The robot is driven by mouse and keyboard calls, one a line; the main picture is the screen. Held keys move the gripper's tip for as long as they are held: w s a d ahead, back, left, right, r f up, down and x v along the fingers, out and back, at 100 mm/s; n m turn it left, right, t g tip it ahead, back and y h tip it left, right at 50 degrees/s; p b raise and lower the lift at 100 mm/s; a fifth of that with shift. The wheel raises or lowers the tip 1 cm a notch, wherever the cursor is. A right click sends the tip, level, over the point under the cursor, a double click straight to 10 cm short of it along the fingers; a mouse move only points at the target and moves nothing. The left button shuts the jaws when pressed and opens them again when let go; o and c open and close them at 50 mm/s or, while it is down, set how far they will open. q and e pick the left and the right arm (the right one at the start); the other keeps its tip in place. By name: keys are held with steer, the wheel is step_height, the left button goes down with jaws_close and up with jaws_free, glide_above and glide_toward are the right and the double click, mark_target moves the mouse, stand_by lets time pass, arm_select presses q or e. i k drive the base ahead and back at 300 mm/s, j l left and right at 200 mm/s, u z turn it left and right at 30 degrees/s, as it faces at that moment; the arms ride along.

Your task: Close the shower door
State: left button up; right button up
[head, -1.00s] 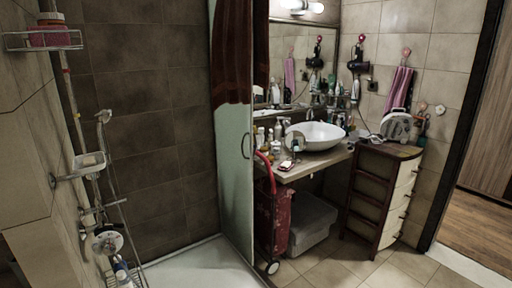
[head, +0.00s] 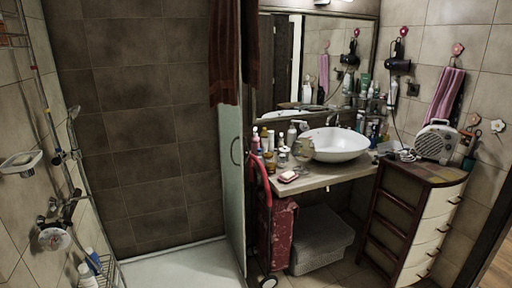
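The shower door (head: 231,190) is a frosted glass panel, seen nearly edge-on in the middle of the head view. It stands open, running from the back wall side toward me along the right of the shower tray (head: 185,268). A dark curved handle (head: 237,151) is on the panel. A dark red-brown towel (head: 224,55) hangs over its top. Neither of my grippers shows in the view, so nothing is seen touching the door.
A red wheeled trolley (head: 275,230) stands just right of the door, under the counter (head: 322,181) with a white basin (head: 336,144). A grey basket (head: 320,245) and a drawer cabinet (head: 432,232) stand further right. Shower fittings (head: 54,238) line the left wall.

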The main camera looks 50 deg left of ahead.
mark_target(230, 117)
steer(key=i+u, duration=0.35)
steer(key=i, duration=0.4)
steer(key=i+l+u, duration=0.15)
steer(key=i+u, duration=0.2)
steer(key=i, duration=0.4)
